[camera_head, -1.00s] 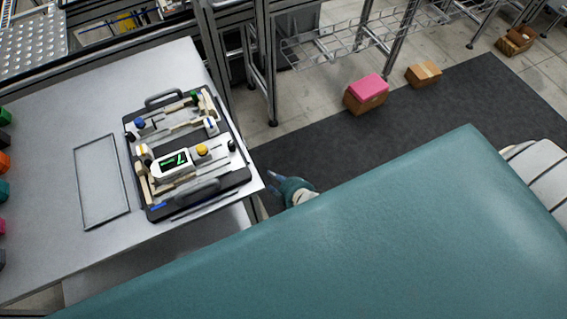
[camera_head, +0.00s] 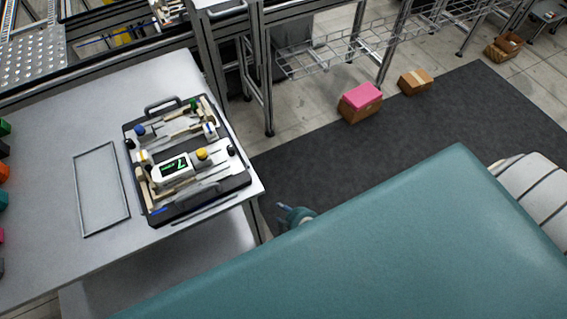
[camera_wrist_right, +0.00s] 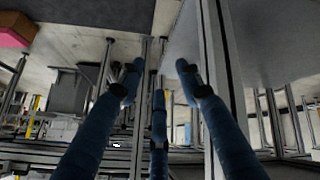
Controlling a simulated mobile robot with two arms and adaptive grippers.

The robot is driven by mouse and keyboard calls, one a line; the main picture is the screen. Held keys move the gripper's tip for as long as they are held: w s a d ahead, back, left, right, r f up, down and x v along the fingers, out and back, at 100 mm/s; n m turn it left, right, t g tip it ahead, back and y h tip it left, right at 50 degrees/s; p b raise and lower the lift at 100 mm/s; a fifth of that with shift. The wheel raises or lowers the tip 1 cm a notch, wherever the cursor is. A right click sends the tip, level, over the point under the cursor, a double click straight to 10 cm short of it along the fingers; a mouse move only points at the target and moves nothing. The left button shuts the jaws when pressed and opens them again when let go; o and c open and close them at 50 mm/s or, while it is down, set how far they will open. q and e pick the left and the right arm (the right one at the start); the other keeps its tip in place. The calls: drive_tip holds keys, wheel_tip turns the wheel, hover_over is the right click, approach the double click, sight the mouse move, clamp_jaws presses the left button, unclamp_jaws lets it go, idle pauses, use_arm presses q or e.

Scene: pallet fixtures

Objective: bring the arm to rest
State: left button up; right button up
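My right gripper (camera_head: 289,213) shows as a small blue-teal shape just past the table's right edge, above the dark floor mat, partly hidden behind my large teal body part. In the right wrist view its blue fingers (camera_wrist_right: 158,75) are spread apart with nothing between them. My left gripper is in no view. A black pallet fixture (camera_head: 239,181) lies on the grey table (camera_head: 60,180), holding a white device with a green display (camera_head: 174,168), a yellow knob (camera_head: 201,153) and several small parts. My right gripper is apart from it.
An empty rectangular frame outline (camera_head: 78,195) lies left of the fixture. Coloured blocks line the table's left edge. A pink-topped box (camera_head: 360,101) and a cardboard box (camera_head: 415,81) sit on the floor by wire racks (camera_head: 330,55). In the right wrist view, the table's metal edge (camera_wrist_right: 222,80) is close beside the fingers.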

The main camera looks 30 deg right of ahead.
drive_tip(key=s+d+f+m+g+b, duration=0.1)
drive_tip(key=s+f+m+g, duration=0.1)
drive_tip(key=s+f, duration=0.4)
drive_tip(key=s+d+f+m+g+b, duration=0.1)
drive_tip(key=s+f, duration=0.5)
drive_tip(key=s, duration=1)
drive_tip(key=s+d+f+m+g+h+b, duration=0.1)
drive_tip(key=s+f+g, duration=0.3)
drive_tip(key=s, duration=0.6)
wheel_tip(320, 180, down, 2)
drive_tip(key=shift+s+d+f+m, duration=0.1)
drive_tip(key=shift+s+d+m, duration=0.3)
drive_tip(key=shift+d+m, duration=0.3)
drive_tip(key=shift+w, duration=0.1)
